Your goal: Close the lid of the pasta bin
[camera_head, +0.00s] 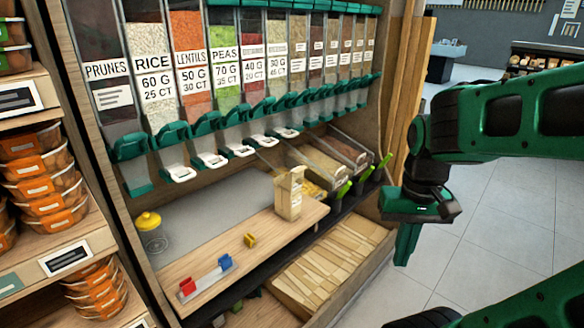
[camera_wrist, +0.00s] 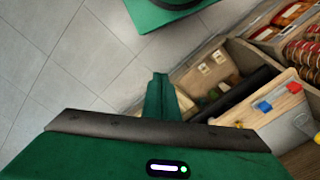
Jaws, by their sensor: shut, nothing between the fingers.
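Low scoop bins stand at the right end of the dispenser shelf in the head view. One bin (camera_head: 322,165) holds pale yellowish food and another bin (camera_head: 350,148) holds reddish-brown food. Clear panels show above them, and green handles stick out at their front. No label there is legible, so I cannot tell which is the pasta bin or how its lid stands. My gripper (camera_head: 403,262) hangs to the right of the bins, apart from them, over the floor. Its fingers are shut and empty, pointing down. It also shows in the wrist view (camera_wrist: 160,78).
Below is a crate of folded bags (camera_head: 330,272). Green dispensers (camera_head: 205,145) overhang the ledge. The tiled floor (camera_head: 480,240) at right is clear.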

